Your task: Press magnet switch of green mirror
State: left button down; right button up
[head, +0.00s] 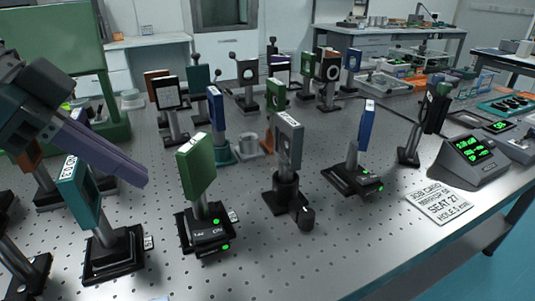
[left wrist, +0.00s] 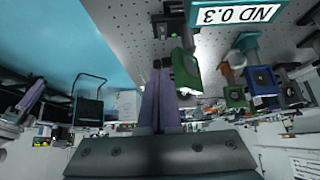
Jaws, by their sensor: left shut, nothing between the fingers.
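The green mirror (head: 197,166) is a square green plate on a post. It stands upright on a black magnet base (head: 208,232) in the middle front of the head view. The base carries a small switch plate (head: 212,232) marked ON, with green lights. My left gripper (head: 145,179) comes in from the left, its purple fingers shut and empty. In the head view its tips show left of the mirror, above the table and apart from the base. In the left wrist view the shut fingers (left wrist: 160,66) point toward a green plate (left wrist: 186,72), seemingly the same mirror.
A teal-framed mount (head: 78,190) stands left of the green mirror, a grey mount (head: 288,140) and a blue one (head: 366,125) to its right. More optics crowd behind. A meter (head: 467,158) and a card (head: 443,203) lie at right. The front table strip is fairly clear.

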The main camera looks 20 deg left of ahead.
pick_arm(q)
jog(key=b, duration=0.3)
send_over(203, 238)
jog(key=f, duration=0.7)
jog(key=shift+s+a+f, duration=0.1)
jog(key=shift+s+a, duration=0.25)
notch_tip(203, 238, down, 3)
jog(key=shift+s+r, duration=0.15)
jog(key=shift+r, duration=0.05)
jog(key=shift+s+a+f, duration=0.1)
jog(key=shift+a+f, duration=0.05)
jog(key=shift+f, duration=0.65)
jog(key=shift+s+a+f, duration=0.15)
jog(key=shift+f, duration=0.15)
jog(key=shift+r+p, duration=0.8)
jog(key=shift+p, duration=0.1)
